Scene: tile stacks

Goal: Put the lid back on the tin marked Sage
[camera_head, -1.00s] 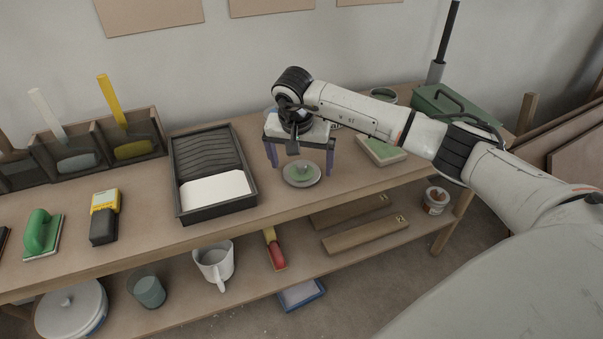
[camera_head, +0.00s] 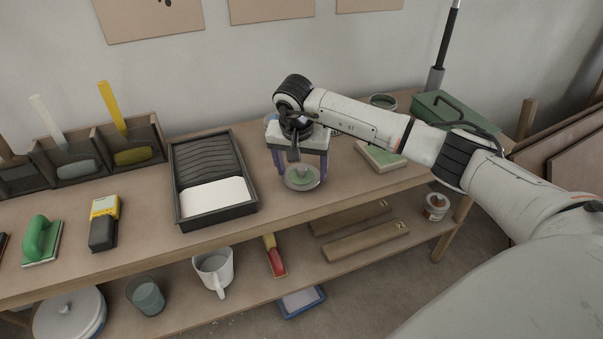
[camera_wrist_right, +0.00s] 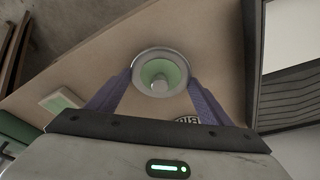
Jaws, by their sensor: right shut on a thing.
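A round greenish tin (camera_head: 383,101) stands at the back of the bench, right of the gripper. I cannot read the name Sage on it. My left gripper is out of view.
A black paint tray (camera_head: 246,204) stands left of the gripper. A pale green-topped block (camera_head: 381,157) and a green toolbox (camera_head: 453,112) are to the right. My right arm hides part of the bench back. Bare bench lies between tray and lid.

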